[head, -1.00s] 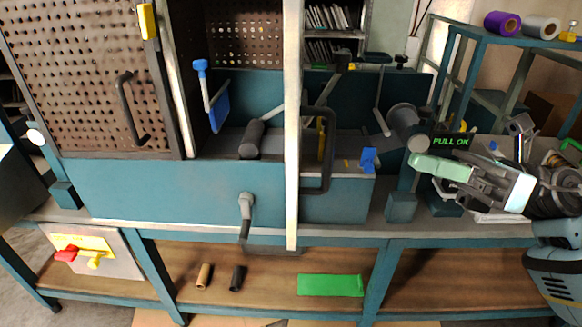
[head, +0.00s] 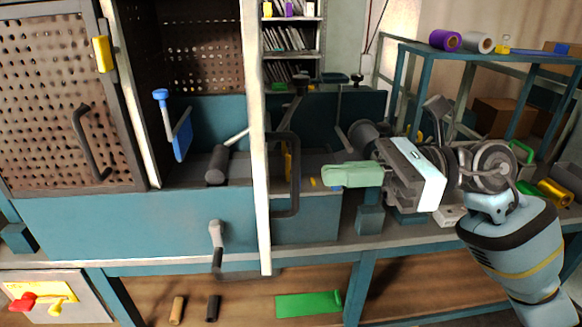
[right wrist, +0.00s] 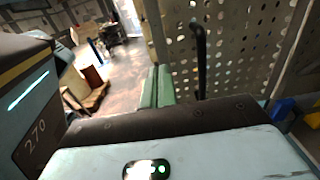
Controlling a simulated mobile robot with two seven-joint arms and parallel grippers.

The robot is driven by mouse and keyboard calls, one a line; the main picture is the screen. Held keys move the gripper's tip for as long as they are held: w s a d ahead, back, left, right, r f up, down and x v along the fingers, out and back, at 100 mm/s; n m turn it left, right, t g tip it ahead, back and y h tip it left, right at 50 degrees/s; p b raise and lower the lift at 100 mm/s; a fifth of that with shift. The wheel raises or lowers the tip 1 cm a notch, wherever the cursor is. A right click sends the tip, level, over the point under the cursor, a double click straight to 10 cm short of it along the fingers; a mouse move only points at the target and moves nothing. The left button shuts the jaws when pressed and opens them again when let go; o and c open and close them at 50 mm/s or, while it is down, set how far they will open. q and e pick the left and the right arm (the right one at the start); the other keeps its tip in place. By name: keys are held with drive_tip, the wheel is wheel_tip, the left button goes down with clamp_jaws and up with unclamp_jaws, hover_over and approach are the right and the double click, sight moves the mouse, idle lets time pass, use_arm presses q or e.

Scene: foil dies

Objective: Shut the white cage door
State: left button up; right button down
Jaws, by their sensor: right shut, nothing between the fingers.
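The white cage door (head: 260,150) stands open, swung out and seen almost edge-on in the head view as a tall pale post. Its dark bar handle (head: 294,175) is on its right side. In the right wrist view the perforated door panel (right wrist: 240,75) fills the upper right, with the black handle (right wrist: 200,60) close by the fingers. My right gripper (head: 328,175) is shut and empty, its green fingers pointing left at the handle with a small gap. The fingers show in the right wrist view (right wrist: 155,88). My left gripper is not in view.
A brown perforated panel (head: 60,90) with its own handle stands left of the opening. A crank (head: 216,240) sticks out in front. A teal rack (head: 480,55) stands behind my right arm.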

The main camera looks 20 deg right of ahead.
drive_tip(key=p+x, duration=0.1)
drive_tip(key=x, duration=0.6)
drive_tip(key=shift+p, duration=0.35)
